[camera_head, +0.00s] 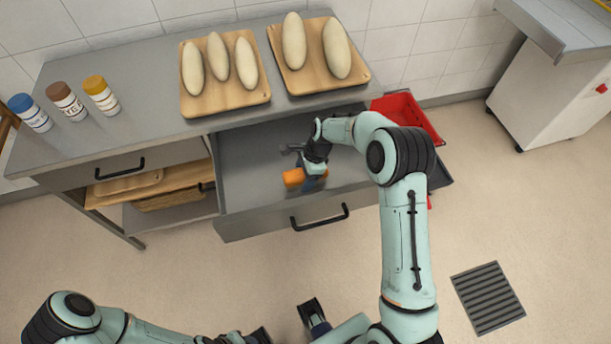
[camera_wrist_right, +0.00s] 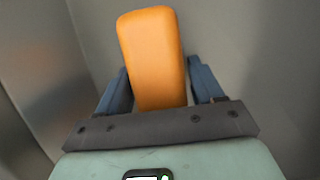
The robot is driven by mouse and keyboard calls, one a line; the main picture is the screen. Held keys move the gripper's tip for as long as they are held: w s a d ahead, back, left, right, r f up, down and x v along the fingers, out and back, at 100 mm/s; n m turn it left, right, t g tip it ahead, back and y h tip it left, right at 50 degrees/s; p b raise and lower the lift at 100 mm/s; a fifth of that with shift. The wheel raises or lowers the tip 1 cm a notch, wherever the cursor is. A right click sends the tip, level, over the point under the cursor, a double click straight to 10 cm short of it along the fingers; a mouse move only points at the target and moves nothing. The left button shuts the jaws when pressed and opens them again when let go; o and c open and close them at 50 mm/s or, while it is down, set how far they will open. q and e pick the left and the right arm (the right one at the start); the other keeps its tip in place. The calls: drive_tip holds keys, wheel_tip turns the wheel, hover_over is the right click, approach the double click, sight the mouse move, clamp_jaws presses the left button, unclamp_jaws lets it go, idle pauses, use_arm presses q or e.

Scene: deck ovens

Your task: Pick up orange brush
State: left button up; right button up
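The orange brush (camera_head: 293,178) is in the open drawer, near its front wall. Its orange block (camera_wrist_right: 152,60) fills the middle of the right wrist view; bristles are not visible there. My right gripper (camera_head: 312,182) reaches down into the drawer at the brush. In the wrist view its two blue fingers (camera_wrist_right: 162,88) flank the orange block, very close to both sides. Whether they press on it I cannot tell. My left gripper (camera_head: 250,337) is at the bottom edge of the head view, far from the drawer and partly cut off; its opening is unclear.
The grey drawer (camera_head: 245,160) is pulled out under the steel counter (camera_head: 150,107). A dark tool lies beside my right wrist in it. On the counter are two wooden trays of dough (camera_head: 228,103) (camera_head: 322,78) and three jars (camera_head: 66,100). A red crate (camera_head: 408,110) stands right of the drawer.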

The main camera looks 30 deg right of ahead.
drive_tip(key=c, duration=0.7)
drive_tip(key=shift+r, duration=0.1)
wheel_tip(320, 180, up, 20)
drive_tip(key=p, duration=0.2)
drive_tip(key=o, duration=0.5)
drive_tip(key=c, duration=0.3)
